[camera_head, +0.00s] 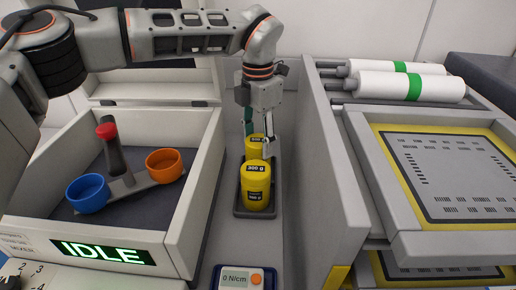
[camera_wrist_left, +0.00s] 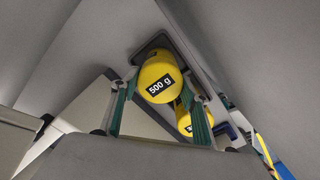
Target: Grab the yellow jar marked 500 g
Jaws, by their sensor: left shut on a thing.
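The yellow jar marked 500 g (camera_head: 253,148) stands at the back of a narrow dark tray (camera_head: 240,212), partly hidden behind a second yellow jar (camera_head: 256,184). The front jar's label looks like 300 g, though it is small. My left gripper (camera_head: 259,138) reaches down from above and is shut on the back jar. In the left wrist view the 500 g jar (camera_wrist_left: 158,76) sits between the green-padded fingers (camera_wrist_left: 160,90), its label readable. The other jar (camera_wrist_left: 184,122) shows partly behind the right finger. I cannot tell whether the held jar still touches the tray. My right gripper is not in view.
A tall grey panel (camera_head: 316,180) stands close to the right of the jars. A grey bin (camera_head: 196,180) with a blue cup (camera_head: 88,194) and an orange cup (camera_head: 164,166) is on the left. A torque meter (camera_head: 243,279) lies in front. White rolls (camera_head: 405,83) lie back right.

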